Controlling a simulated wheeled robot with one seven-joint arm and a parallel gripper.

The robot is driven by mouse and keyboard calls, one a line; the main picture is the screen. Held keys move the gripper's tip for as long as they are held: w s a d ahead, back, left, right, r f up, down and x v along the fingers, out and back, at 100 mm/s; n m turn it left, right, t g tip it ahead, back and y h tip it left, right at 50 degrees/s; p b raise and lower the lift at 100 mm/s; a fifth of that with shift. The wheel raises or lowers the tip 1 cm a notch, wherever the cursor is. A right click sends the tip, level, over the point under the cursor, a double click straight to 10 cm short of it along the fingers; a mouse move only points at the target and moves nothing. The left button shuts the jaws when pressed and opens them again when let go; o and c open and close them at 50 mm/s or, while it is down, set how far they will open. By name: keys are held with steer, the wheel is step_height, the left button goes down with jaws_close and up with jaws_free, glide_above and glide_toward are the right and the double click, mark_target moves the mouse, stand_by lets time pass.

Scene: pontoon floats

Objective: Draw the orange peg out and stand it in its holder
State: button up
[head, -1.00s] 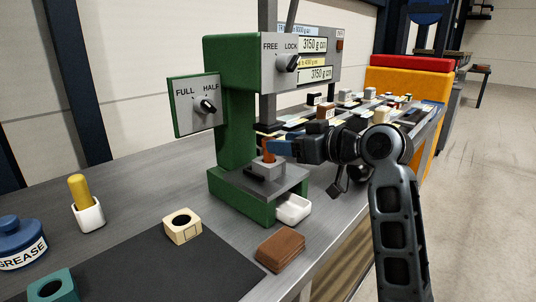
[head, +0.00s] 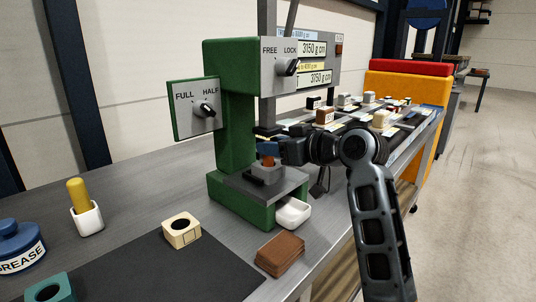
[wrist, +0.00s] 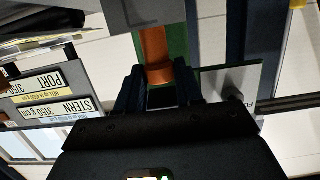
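The orange peg (head: 267,162) stands in a grey block (head: 266,174) on the base of the green press. My gripper (head: 268,148) is at the peg's upper part, its blue fingers hiding the top in the head view. In the wrist view the peg (wrist: 155,55) lies between the two fingers (wrist: 160,82) with no clear gap, so they look shut on it. Its lower end is hidden in the block. A cream block with an open hole (head: 183,231) and a teal block with a hole (head: 50,290) stand empty; I cannot tell which is its holder.
The green press (head: 232,130) rises close behind my gripper. A yellow peg (head: 78,192) stands in a white cup (head: 88,217). A white tray (head: 294,213), brown stack (head: 281,254) and grease tin (head: 20,247) sit around the dark mat (head: 165,275), which has free room.

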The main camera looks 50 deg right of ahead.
jaws_close()
